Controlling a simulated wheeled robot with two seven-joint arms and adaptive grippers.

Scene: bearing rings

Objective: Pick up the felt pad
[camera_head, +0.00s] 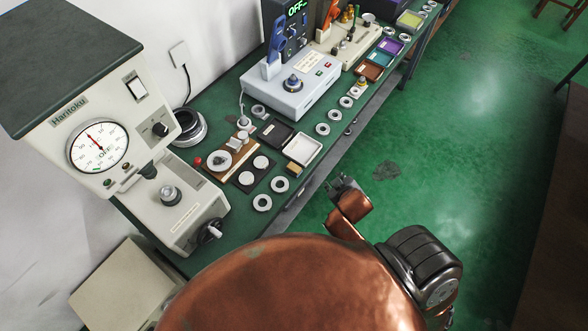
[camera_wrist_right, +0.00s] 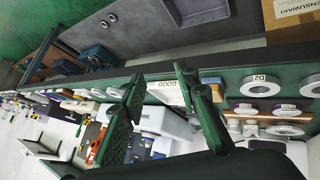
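I cannot single out the felt pad with certainty. A small tan block (camera_head: 294,168) lies near the bench's front edge in the head view and may be it. My right gripper (camera_head: 345,187) is just off the front edge of the bench, to the right of the block and apart from it. In the right wrist view my right gripper (camera_wrist_right: 160,80) has its two dark green fingers spread, with nothing held between them. My left gripper is out of view.
The green bench holds a gauge machine (camera_head: 98,146), a grey-blue device (camera_head: 293,94), a black tray (camera_head: 273,132), a white tray (camera_head: 315,142) and several bearing rings, one ring (camera_head: 262,203) near the front edge. The green floor (camera_head: 470,150) to the right is clear.

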